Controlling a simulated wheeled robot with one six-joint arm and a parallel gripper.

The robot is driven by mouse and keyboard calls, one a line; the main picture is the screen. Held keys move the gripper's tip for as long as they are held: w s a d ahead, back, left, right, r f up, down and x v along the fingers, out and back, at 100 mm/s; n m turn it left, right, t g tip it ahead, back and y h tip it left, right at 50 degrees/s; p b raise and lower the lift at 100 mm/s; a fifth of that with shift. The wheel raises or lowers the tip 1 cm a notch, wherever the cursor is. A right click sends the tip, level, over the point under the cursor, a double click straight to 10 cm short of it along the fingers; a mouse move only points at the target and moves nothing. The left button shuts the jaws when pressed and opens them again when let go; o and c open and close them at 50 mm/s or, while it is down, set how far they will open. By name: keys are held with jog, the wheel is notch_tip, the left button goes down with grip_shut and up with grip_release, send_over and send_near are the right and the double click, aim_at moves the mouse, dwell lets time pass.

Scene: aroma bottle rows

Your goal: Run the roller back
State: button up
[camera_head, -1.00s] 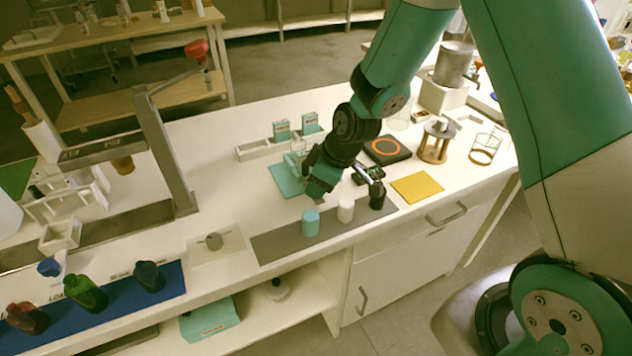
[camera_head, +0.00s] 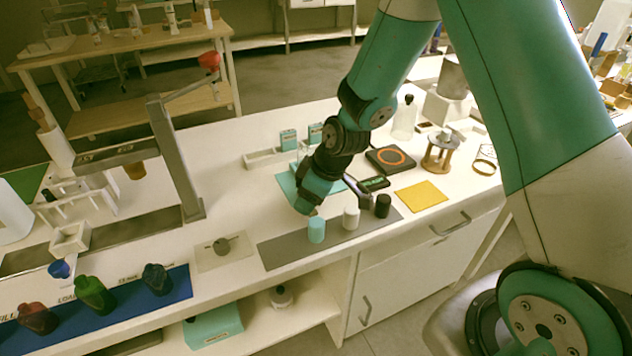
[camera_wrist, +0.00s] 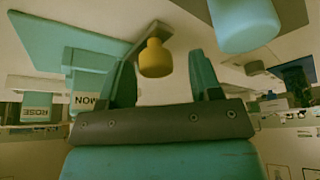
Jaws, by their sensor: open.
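My gripper (camera_head: 308,207) is low over the white bench, just behind a grey mat (camera_head: 285,252). On that mat stand a cyan cylinder (camera_head: 316,231), a white one (camera_head: 351,218) and a black one (camera_head: 383,206). In the wrist view my fingers (camera_wrist: 165,85) are spread. A small amber, bottle-like piece (camera_wrist: 155,60) shows between them; I cannot tell whether it touches either finger, or whether it is the roller. The cyan cylinder (camera_wrist: 247,22) shows close beside the right finger there. A teal mat (camera_head: 288,183) lies behind my gripper.
Boxes, one marked ROSE (camera_wrist: 36,108), stand behind the teal mat. A grey gantry post (camera_head: 178,165) rises to the left. A blue mat (camera_head: 190,285) holds several coloured bottles. A black plate with an orange ring (camera_head: 390,160) and a yellow pad (camera_head: 422,196) lie right.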

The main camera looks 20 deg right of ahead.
jog(key=p+v, duration=0.1)
jog(key=v, duration=1.6)
jog(key=s+a+r+m+g+p, duration=0.1)
jog(key=s+a+r+p, duration=0.2)
jog(key=s, duration=0.6)
jog(key=s+a+r+m+g+y+p, duration=0.1)
jog(key=s+a+r+g+p, duration=0.1)
jog(key=s+a+r, duration=0.5)
jog(key=s+r+p, duration=0.1)
jog(key=s+r, duration=0.2)
jog(key=shift+s+a+r+p, duration=0.15)
jog(key=shift+s+a+p, duration=0.2)
jog(key=shift+p, duration=0.05)
